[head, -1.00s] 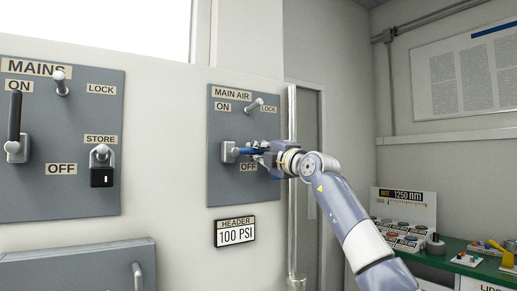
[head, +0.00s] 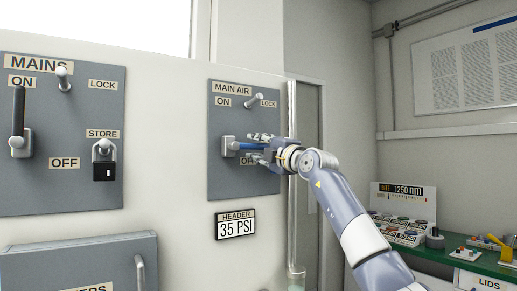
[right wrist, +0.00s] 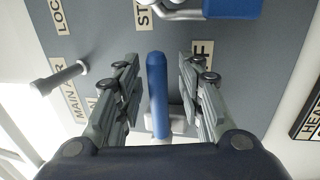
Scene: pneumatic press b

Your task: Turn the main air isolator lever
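The main air isolator lever (head: 249,147) has a blue handle and lies level, pointing right from its grey pivot block (head: 229,147) on the grey MAIN AIR panel (head: 225,180). My right gripper (head: 262,146) is around the handle's outer end in the head view. In the right wrist view the blue lever (right wrist: 157,95) stands between the two spread fingers (right wrist: 157,85), with a gap on each side. The gripper is open. The header display (head: 236,229) reads 35 PSI. My left gripper is not in view.
At left is the MAINS panel (head: 60,190) with a black lever (head: 18,112) upright and a padlock (head: 104,165) at STORE. A peg (head: 255,101) sticks out near LOCK on the air panel. A vertical pipe (head: 292,210) and a green bench (head: 440,262) are at right.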

